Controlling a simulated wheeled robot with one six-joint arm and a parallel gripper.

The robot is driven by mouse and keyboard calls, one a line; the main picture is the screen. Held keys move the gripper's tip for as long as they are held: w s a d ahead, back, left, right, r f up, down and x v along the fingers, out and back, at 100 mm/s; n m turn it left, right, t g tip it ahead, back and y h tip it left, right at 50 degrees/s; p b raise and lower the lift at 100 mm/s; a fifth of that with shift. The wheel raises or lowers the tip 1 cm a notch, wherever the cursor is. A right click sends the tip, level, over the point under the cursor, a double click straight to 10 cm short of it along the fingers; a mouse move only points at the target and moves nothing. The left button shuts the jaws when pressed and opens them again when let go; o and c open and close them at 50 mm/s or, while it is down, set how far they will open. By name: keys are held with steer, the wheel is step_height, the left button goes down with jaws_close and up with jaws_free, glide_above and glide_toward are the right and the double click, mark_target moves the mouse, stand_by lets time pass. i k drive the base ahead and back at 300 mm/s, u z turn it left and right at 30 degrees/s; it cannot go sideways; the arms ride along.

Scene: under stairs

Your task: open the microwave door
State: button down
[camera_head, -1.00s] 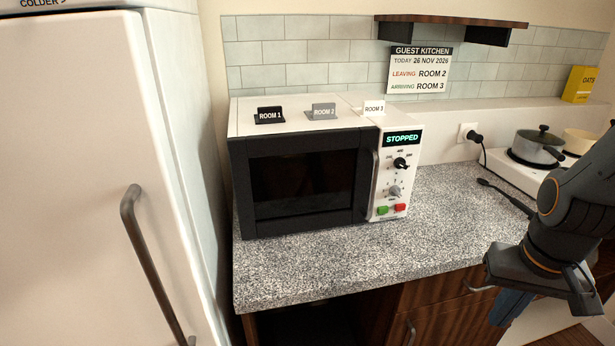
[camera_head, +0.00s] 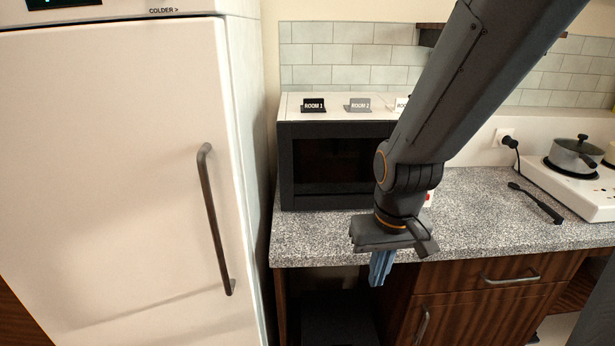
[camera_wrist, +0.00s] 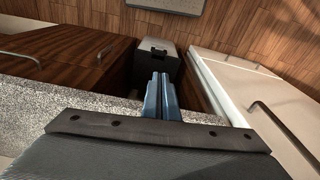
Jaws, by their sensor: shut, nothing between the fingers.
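The microwave (camera_head: 330,160) stands on the speckled counter, with a black door and dark window facing me. The door looks closed. Its handle and most of its control panel are hidden behind my arm in the head view; a bit of red button shows at the arm's edge. My gripper (camera_head: 381,270) points down in front of the counter's front edge, below and in front of the microwave. Its blue fingers are shut and empty. The wrist view shows the fingers (camera_wrist: 160,98) together beside the counter edge, above the floor; the microwave is not in that view.
A white fridge (camera_head: 130,180) with a long bar handle stands at the left. The counter (camera_head: 480,215) is clear to the right except a dark utensil (camera_head: 537,203). A pot (camera_head: 574,153) sits on a hob. A dark bin (camera_wrist: 155,60) stands under the counter.

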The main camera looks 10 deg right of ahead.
mark_target(324, 164)
steer(key=z, duration=1.6)
steer(key=k, duration=0.9)
steer(key=u, duration=0.85)
steer(key=i, duration=0.5)
